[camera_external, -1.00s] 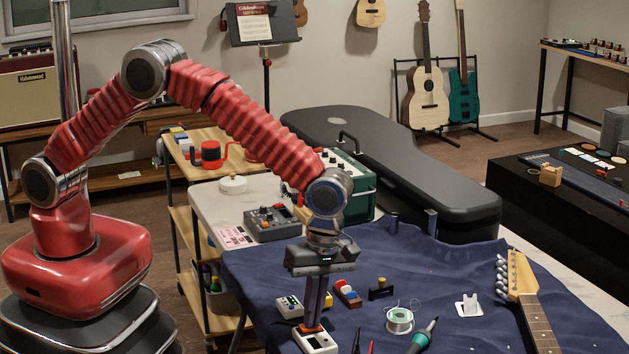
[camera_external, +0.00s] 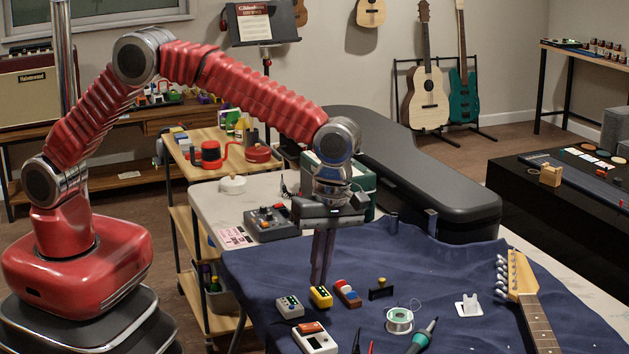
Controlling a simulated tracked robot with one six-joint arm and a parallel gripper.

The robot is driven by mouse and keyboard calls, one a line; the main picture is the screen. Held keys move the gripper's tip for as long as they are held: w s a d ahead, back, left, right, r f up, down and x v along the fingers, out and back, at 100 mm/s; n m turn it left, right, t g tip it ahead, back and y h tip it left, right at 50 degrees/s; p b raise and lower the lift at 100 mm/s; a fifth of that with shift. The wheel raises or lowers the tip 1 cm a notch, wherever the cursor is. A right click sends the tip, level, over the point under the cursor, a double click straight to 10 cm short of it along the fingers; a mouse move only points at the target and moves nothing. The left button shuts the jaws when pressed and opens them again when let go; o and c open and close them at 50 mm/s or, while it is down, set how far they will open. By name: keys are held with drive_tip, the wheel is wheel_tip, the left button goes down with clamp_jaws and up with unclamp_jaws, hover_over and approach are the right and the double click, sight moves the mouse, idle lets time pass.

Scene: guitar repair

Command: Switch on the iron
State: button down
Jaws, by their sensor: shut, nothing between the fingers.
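A small white unit with an orange-red switch (camera_external: 311,328) on its top and a dark display lies on the blue cloth at the front. The switch's position is too small to tell. A teal-handled iron (camera_external: 422,338) lies to its right, partly cut off by the bottom edge. My gripper (camera_external: 318,282) is shut and empty, pointing down. Its tips are above and behind the white unit, apart from it, and appear over or just behind a yellow block (camera_external: 320,296).
A guitar neck (camera_external: 532,300) lies at the right.

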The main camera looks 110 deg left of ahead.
sight(304, 327)
drive_tip(key=shift+w+a+r, duration=0.1)
drive_tip(key=shift+r, duration=1)
drive_tip(key=shift+w+a+r, duration=0.1)
drive_tip(key=shift+r, duration=1)
drive_tip(key=shift+s+d+r, duration=0.2)
drive_tip(key=shift+s+d, duration=0.3)
drive_tip(key=f, duration=0.4)
drive_tip(key=s+d+f, duration=0.1)
drive_tip(key=f, duration=0.9)
drive_tip(key=shift+s+d, duration=0.15)
drive_tip(key=shift+s, duration=0.05)
